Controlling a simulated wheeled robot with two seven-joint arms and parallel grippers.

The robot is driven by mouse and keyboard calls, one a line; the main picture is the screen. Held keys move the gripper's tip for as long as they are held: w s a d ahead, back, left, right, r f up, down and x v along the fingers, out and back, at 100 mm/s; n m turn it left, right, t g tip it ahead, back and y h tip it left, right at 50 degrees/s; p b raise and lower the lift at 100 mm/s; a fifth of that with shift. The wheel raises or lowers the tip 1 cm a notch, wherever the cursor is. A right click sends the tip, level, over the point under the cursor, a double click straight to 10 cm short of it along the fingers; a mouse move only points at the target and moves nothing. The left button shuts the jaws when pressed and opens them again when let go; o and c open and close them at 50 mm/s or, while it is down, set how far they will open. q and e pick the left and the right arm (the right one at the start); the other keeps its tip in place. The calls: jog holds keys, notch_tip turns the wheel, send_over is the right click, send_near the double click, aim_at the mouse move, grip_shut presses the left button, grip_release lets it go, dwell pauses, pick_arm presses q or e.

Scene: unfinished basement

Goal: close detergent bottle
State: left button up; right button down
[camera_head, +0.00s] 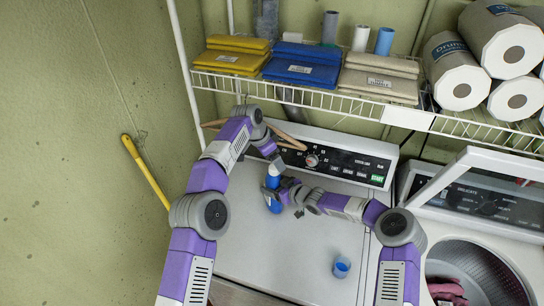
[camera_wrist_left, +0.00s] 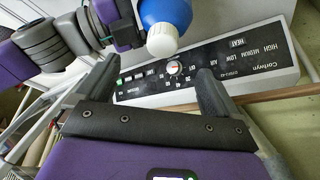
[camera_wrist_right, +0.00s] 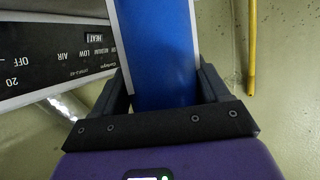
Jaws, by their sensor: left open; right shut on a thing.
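The detergent bottle (camera_head: 273,199) is blue with a white top (camera_head: 272,170), standing about upright over the dryer top in the head view. My right gripper (camera_head: 284,195) is shut on its side. In the right wrist view the bottle's blue body (camera_wrist_right: 160,50) fills the gap between the fingers. My left gripper (camera_head: 274,160) is open and empty, close to the bottle's top. In the left wrist view the white top (camera_wrist_left: 162,40) lies just beyond the open fingers, apart from them. A small blue cup-like piece (camera_head: 341,267), possibly the cap, rests on the machine top.
A control panel (camera_head: 335,160) rises behind the bottle. An open washer (camera_head: 480,270) stands at right. The machine top is mostly clear around the blue piece. A yellow handle (camera_head: 146,172) leans on the left wall.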

pick_arm(q)
jog(key=v, duration=0.7)
jog(key=shift+r, duration=0.25)
pick_arm(e)
grip_release()
pick_arm(q)
jog(key=shift+s+a, duration=0.1)
pick_arm(e)
jog(key=shift+s+d+r, duration=0.1)
jog(key=shift+s+d, duration=0.1)
jog(key=shift+d, duration=0.1)
pick_arm(q)
jog(key=shift+f+b, duration=0.6)
jog(key=shift+f, duration=0.05)
pick_arm(e)
jog(key=v, duration=0.6)
jog(key=shift+s+d+r, duration=0.2)
jog(key=shift+s+d, duration=0.05)
jog(key=shift+s, duration=0.05)
